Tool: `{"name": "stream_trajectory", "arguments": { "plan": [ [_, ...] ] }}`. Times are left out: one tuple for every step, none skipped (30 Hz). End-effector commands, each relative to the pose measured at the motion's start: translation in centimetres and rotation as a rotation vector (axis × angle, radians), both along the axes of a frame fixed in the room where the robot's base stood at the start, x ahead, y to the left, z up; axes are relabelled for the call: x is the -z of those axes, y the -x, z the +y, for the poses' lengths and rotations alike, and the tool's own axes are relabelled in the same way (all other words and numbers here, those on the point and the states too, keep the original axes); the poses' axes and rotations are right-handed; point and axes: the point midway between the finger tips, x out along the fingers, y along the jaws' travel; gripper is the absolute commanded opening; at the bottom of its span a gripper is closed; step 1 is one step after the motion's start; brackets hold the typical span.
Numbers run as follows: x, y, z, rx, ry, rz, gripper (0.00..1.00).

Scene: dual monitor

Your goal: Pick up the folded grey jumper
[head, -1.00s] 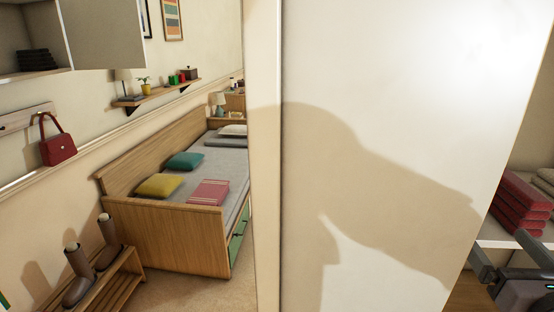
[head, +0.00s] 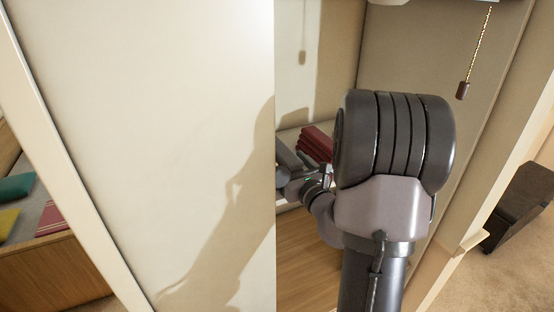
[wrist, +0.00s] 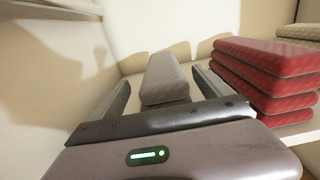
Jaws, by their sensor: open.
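In the wrist view, a folded grey jumper (wrist: 164,78) lies on a pale shelf, near the wall at its back. My gripper (wrist: 161,84) is open, with one finger on each side of the jumper in the picture. I cannot tell whether the fingers touch it or how deep they reach around it. The near end of the jumper is close to the gripper's crossbar. In the head view my gripper (head: 298,170) is partly hidden by my own arm, and the grey jumper does not show.
A stack of folded red cloths (wrist: 265,72) stands just right of the gripper, and it also shows in the head view (head: 317,143). Beige folded cloth (wrist: 300,32) lies behind it. A white panel (head: 150,130) stands left of my arm. A pull chain (head: 464,88) hangs at right.

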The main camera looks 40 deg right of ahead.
Motion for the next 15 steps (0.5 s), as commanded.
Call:
{"name": "stream_trajectory", "arguments": {
  "plan": [
    [-0.1, -0.8, -0.1, -0.004, 0.001, 0.0, 0.89],
    [-0.1, -1.2, -0.2, -0.002, 0.001, 0.0, 0.89],
    [-0.1, -1.6, -0.3, -0.001, 0.0, 0.0, 0.89],
    [-0.1, -1.7, -0.4, -0.001, 0.0, 0.0, 0.89],
    [-0.1, -1.8, -0.4, -0.001, -0.001, 0.0, 0.89],
    [0.0, -1.8, -0.4, -0.001, -0.001, 0.0, 0.89],
    [0.0, -1.8, -0.4, -0.001, -0.001, 0.0, 0.89],
    [0.0, -1.8, -0.4, -0.001, -0.001, 0.0, 0.89],
    [0.0, -1.8, -0.4, 0.0, -0.001, 0.0, 0.89],
    [0.0, -1.8, -0.4, -0.001, -0.001, 0.0, 0.89],
    [0.0, -1.8, -0.4, -0.001, -0.001, 0.0, 0.83],
    [-0.1, -1.8, -0.4, 0.0, 0.0, 0.0, 0.75],
    [-0.1, -1.8, -0.4, 0.0, 0.0, 0.0, 0.69],
    [-0.1, -1.8, -0.4, -0.001, 0.0, 0.0, 0.64],
    [-0.1, -1.8, -0.4, -0.001, 0.0, 0.0, 0.56]
  ]
}}
